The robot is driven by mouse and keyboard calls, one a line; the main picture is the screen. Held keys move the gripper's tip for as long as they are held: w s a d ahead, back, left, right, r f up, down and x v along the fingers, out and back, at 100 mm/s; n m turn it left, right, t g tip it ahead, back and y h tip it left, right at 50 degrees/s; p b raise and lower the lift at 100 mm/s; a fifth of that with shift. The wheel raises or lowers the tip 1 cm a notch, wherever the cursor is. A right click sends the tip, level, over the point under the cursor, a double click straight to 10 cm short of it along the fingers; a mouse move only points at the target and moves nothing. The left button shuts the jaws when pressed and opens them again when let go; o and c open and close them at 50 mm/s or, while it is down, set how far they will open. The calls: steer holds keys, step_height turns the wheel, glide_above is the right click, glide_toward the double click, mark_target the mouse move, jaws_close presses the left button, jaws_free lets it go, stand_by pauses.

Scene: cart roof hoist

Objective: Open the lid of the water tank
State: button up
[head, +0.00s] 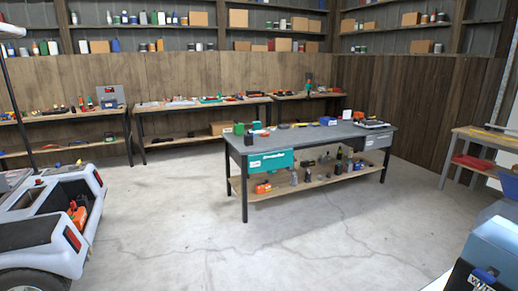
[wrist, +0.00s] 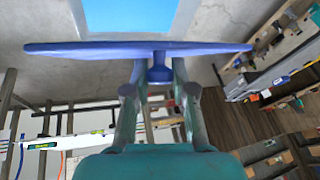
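In the wrist view, a blue lid (wrist: 90,48) shows nearly edge-on as a long thin slab, with its blue knob (wrist: 160,74) pointing toward me. My gripper (wrist: 160,68) has one finger on each side of the knob and appears closed on it. Beyond the lid is a bright light-blue rectangle with a pale rim, apparently the water tank (wrist: 130,14). I cannot tell whether the lid touches it. In the head view, part of a blue tank (head: 480,262) with white lettering shows at the bottom right, cut off by the edge. My gripper is outside the head view.
A grey workbench (head: 320,138) with tools stands mid-room. A white cart (head: 50,225) is at the left. A wooden table (head: 485,137) stands at the right, and loaded benches (head: 200,103) line the back wall. The concrete floor (head: 200,220) between cart and workbench is clear.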

steer(key=shift+r, duration=0.1)
stand_by(0.4)
steer(key=shift+w+d+r, duration=0.2)
steer(key=shift+d+r, duration=0.2)
steer(key=shift+d, duration=0.05)
steer(key=shift+w+d+r, duration=0.2)
steer(key=shift+d+r, duration=0.2)
steer(key=shift+d, duration=0.05)
steer(key=shift+o, duration=0.2)
steer(key=shift+w+d+r, duration=0.2)
steer(key=shift+d+r, duration=0.2)
steer(key=shift+d, duration=0.1)
steer(key=shift+w+d+r, duration=0.2)
steer(key=shift+d+r, duration=0.15)
steer(key=shift+d, duration=0.15)
steer(key=o, duration=0.8)
